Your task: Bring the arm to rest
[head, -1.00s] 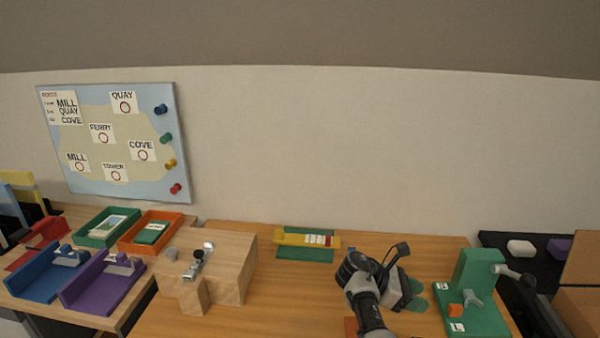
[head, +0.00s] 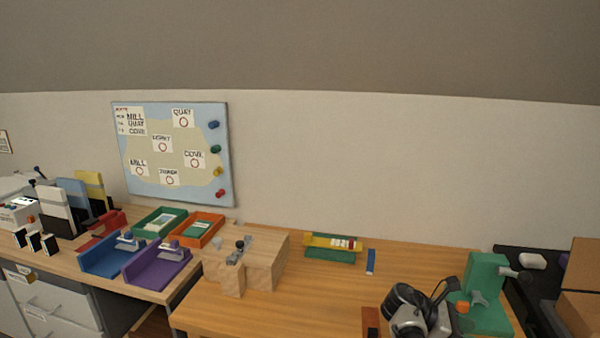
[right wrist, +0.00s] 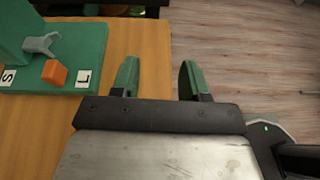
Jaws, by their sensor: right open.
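My right arm shows at the lower right of the head view, and its gripper (right wrist: 160,80) shows in the right wrist view. The two green-padded fingers are apart with nothing between them. They point over the edge of the wooden table, with the grey plank floor beyond. The green stand (head: 484,279), with its grey knob and orange block (right wrist: 54,73), is to the left of the fingers in the wrist view, apart from them. My left gripper is not in view.
The wooden desk (head: 290,310) has free room in its middle. It bears a wooden block fixture (head: 265,262), a yellow strip (head: 322,241) on a green mat and a blue strip (head: 371,262). Trays, including a purple one (head: 158,268), stand left. An open cardboard box (head: 583,265) is at right.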

